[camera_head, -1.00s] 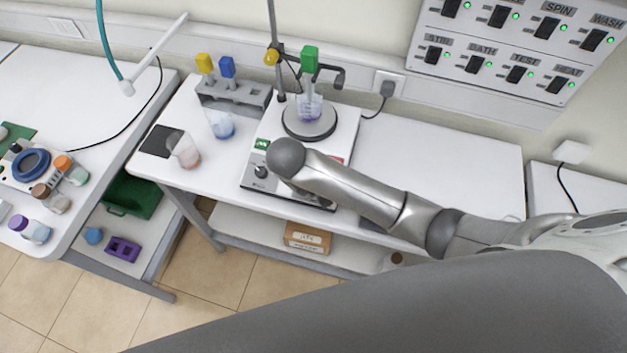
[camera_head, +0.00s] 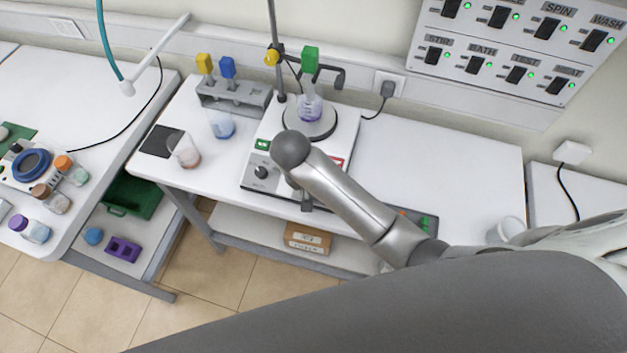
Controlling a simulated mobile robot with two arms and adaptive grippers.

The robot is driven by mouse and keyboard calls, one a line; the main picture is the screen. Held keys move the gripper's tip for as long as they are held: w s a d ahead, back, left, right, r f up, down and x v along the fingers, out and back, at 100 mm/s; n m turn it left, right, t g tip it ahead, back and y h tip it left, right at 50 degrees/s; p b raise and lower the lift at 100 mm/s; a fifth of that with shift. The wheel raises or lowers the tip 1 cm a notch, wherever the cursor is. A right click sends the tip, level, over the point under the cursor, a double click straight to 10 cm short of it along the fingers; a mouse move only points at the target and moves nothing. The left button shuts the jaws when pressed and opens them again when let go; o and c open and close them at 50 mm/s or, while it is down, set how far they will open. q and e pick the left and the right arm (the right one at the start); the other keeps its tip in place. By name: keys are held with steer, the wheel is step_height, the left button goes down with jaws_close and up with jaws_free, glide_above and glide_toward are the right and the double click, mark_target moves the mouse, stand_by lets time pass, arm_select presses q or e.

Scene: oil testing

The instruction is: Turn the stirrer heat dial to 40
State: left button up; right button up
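The stirrer (camera_head: 255,185) is a white hot-plate unit standing on the middle bench, with a beaker (camera_head: 310,106) of purple liquid on its round dark plate (camera_head: 322,127). A dark dial (camera_head: 261,172) and a small green display (camera_head: 262,144) show at the left of its front panel. A red-edged display (camera_head: 337,162) shows at the right. My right arm comes in from the right and covers the right part of the panel, so any dial there is hidden. Only a small part of my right gripper (camera_head: 306,201) shows below the wrist, at the panel's front edge; its fingers are not clear. My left gripper is out of view.
A clamp stand with a green-topped probe (camera_head: 310,60) rises behind the stirrer. A rack (camera_head: 235,97) and two beakers (camera_head: 220,124) (camera_head: 185,150) stand to its left. The bench right of the stirrer is mostly clear. A switch panel (camera_head: 515,45) hangs on the wall.

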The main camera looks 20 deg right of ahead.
steer(key=shift+f, duration=0.1)
steer(key=o, duration=1)
steer(key=shift+o, duration=0.2)
steer(key=shift+r, duration=0.2)
steer(key=shift+s+a+r, duration=0.3)
steer(key=shift+a+r, duration=0.15)
steer(key=shift+r, duration=0.2)
steer(key=shift+s+a+r, duration=0.3)
steer(key=shift+a+r, duration=0.1)
steer(key=shift+r, duration=0.2)
steer(key=s+a, duration=0.6)
steer(key=a, duration=0.2)
steer(key=shift+s+a, duration=0.2)
steer(key=shift+a, duration=0.2)
